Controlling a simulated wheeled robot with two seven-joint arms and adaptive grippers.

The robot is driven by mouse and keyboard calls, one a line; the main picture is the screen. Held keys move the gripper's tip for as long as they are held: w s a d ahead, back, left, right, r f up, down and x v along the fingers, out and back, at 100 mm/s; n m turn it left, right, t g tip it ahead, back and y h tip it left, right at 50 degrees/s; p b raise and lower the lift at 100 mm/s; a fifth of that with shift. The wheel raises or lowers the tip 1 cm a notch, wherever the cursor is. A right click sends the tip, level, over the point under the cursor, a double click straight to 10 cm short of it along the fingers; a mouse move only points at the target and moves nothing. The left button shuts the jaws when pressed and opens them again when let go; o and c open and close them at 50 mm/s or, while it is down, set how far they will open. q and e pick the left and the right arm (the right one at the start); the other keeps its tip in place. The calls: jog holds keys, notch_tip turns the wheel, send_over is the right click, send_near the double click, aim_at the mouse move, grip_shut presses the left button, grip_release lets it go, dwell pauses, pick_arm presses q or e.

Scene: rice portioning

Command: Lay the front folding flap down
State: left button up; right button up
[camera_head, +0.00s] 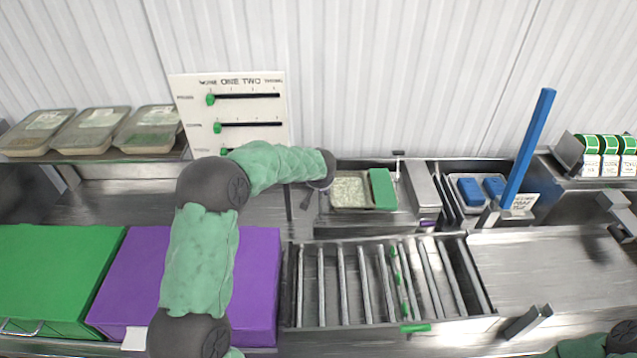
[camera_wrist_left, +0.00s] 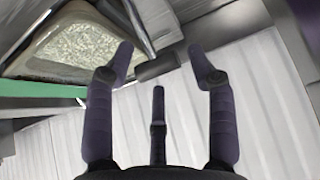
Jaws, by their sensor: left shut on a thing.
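My left gripper (camera_head: 310,197) is mostly hidden behind my wrist, beside the rice tray (camera_head: 350,190) in the head view. In the left wrist view its purple fingers (camera_wrist_left: 160,55) close on a short dark grey bar (camera_wrist_left: 155,68), which looks like a handle. What the bar belongs to is hidden. The rice tray also shows in the left wrist view (camera_wrist_left: 80,48), just beyond the fingers. I cannot tell for sure which part is the front folding flap.
A green block (camera_head: 382,188) stands beside the rice tray. A tall blue lever (camera_head: 530,145) rises at the right, near blue blocks (camera_head: 470,191). A rack of metal rods (camera_head: 342,285) lies in front. Green (camera_head: 55,270) and purple (camera_head: 260,285) boxes fill the front left.

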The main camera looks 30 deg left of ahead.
pick_arm(q)
jog(key=shift+o, duration=0.3)
jog(key=shift+d, duration=0.35)
jog(key=shift+s+d+b, duration=0.2)
jog(key=shift+s+b, duration=0.2)
jog(key=shift+b, duration=0.1)
jog(key=shift+s+d+r+b, duration=0.3)
jog(key=shift+s+r+b, duration=0.1)
jog(key=shift+s, duration=0.1)
jog(key=shift+c, duration=0.2)
jog(key=shift+s+d+b, duration=0.15)
jog(key=shift+s+b, duration=0.05)
jog(key=shift+b, duration=0.1)
jog(key=shift+s+d+b, duration=0.35)
jog(key=shift+s+b, duration=0.1)
jog(key=c, duration=0.4)
jog(key=shift+s+d, duration=0.1)
jog(key=shift+s, duration=0.15)
jog(key=c, duration=0.4)
jog(key=shift+s+d+f+b, duration=0.15)
jog(key=shift+s+d+b, duration=0.2)
jog(key=shift+s+b, duration=0.4)
jog(key=shift+s+d+f+b, duration=0.2)
jog(key=shift+s+d+b, duration=0.15)
jog(key=shift+s+b, duration=0.45)
jog(key=shift+s+d+f+b, duration=0.15)
jog(key=shift+s+d+b, duration=0.25)
jog(key=shift+b, duration=0.6)
